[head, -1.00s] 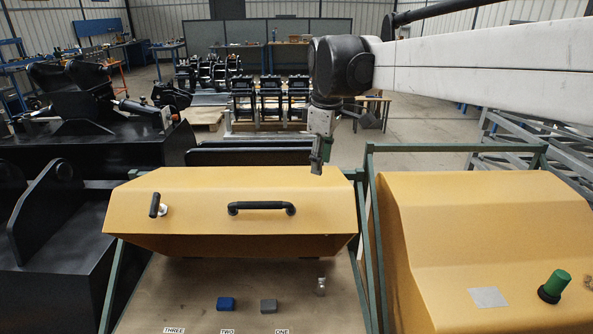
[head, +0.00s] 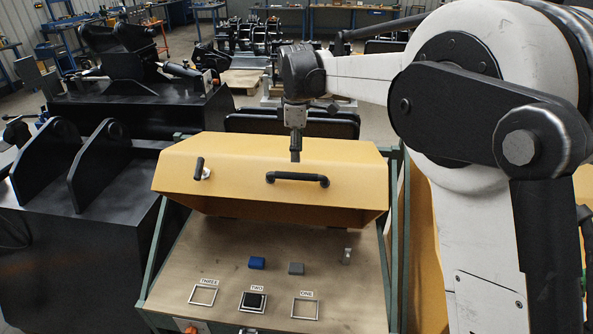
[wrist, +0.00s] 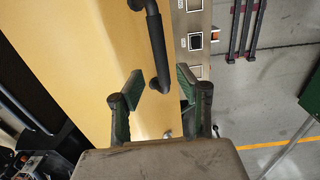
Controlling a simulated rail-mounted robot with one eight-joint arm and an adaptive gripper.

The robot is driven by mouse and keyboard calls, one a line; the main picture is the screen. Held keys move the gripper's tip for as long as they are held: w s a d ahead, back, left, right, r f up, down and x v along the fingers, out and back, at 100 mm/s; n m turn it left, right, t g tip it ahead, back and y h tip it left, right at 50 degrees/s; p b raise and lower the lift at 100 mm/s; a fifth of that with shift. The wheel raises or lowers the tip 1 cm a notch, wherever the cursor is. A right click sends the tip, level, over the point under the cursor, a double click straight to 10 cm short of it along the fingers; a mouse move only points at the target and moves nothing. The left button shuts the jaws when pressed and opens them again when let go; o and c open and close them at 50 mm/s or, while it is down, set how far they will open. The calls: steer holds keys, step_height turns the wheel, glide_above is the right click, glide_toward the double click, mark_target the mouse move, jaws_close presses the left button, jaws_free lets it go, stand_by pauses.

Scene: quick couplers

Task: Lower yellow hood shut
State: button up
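The yellow hood (head: 235,160) stands raised above a wooden-topped bench in the head view. Its black bar handle (head: 297,178) runs across the front face. My gripper (head: 296,158) points down just above the middle of the handle in this view; the gap in depth is hard to judge. In the wrist view, my gripper (wrist: 160,86) is open, with its two green-padded fingers apart. The handle (wrist: 157,48) lies ahead of them, one end showing between the fingertips, over the yellow hood (wrist: 85,70). I see nothing held.
On the bench top (head: 225,245) under the hood are a blue block (head: 257,263), a grey block (head: 296,268) and a small metal piece (head: 346,257). Frames labelled THREE, TWO and ONE lie in front; TWO holds a black block (head: 253,301). Black machinery (head: 100,235) stands left.

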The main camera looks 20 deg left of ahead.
mark_target(297, 174)
step_height(297, 174, down, 8)
steer(key=shift+w+p, duration=0.1)
steer(key=shift+p, duration=0.45)
steer(key=shift+c, duration=0.5)
jaws_close()
